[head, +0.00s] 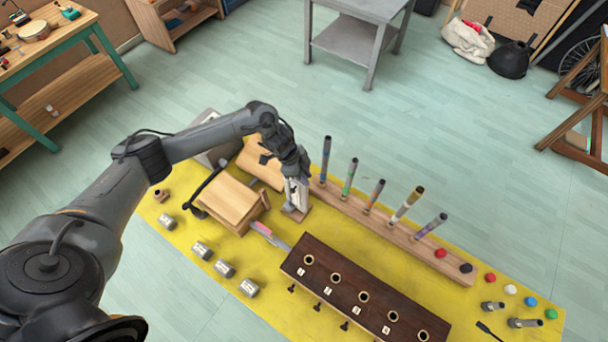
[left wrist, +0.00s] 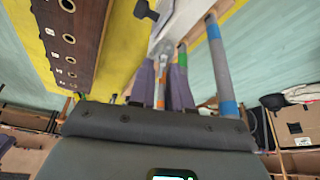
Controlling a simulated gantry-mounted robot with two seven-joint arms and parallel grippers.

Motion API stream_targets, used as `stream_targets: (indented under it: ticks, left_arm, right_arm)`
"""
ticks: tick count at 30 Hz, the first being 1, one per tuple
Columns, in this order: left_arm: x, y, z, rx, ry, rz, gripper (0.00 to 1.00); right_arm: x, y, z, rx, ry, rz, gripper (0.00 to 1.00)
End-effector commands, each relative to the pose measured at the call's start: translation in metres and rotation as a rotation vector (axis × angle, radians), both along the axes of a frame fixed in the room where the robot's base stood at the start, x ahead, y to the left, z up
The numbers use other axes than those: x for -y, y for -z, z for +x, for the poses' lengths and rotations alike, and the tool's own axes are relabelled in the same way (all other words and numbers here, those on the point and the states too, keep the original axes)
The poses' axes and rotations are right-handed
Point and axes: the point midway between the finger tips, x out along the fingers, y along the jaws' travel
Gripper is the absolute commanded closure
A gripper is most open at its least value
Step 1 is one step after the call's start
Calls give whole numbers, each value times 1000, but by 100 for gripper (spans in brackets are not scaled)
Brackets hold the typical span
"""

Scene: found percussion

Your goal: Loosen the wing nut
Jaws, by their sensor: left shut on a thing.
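My left gripper (head: 295,182) points down at a pale metal piece (head: 298,198) that stands at the left end of the wooden rack. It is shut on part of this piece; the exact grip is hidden. In the left wrist view, the purple fingers of the gripper (left wrist: 162,75) reach towards the pale piece (left wrist: 182,18), and a black knob-like part (left wrist: 145,10) shows beside it. I cannot tell if that is the wing nut. Several small black wing-shaped parts (head: 316,307) line the front of the dark block (head: 318,257). My right gripper is out of view.
The wooden rack (head: 400,237) holds several upright colour-banded tubes (head: 374,196) close to the gripper's right. A wooden box (head: 232,203) stands close on its left. Metal cylinders (head: 225,268) lie at the front left, and small coloured caps (head: 531,301) at the right of the yellow mat (head: 190,235).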

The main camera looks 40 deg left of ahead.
Motion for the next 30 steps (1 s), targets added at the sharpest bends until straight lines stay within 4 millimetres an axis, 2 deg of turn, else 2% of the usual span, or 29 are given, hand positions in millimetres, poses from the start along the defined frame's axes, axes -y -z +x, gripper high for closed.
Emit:
stream_targets:
  ticks: [5,18,30]
  left_arm:
    - [0,-4,0,-1,-40,-2,100]
    - [-1,-4,2,-3,-304,-2,100]
    - [-2,-2,4,1,-349,-2,100]
  right_arm:
    - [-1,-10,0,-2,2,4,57]
    - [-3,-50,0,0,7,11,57]
    - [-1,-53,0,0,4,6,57]
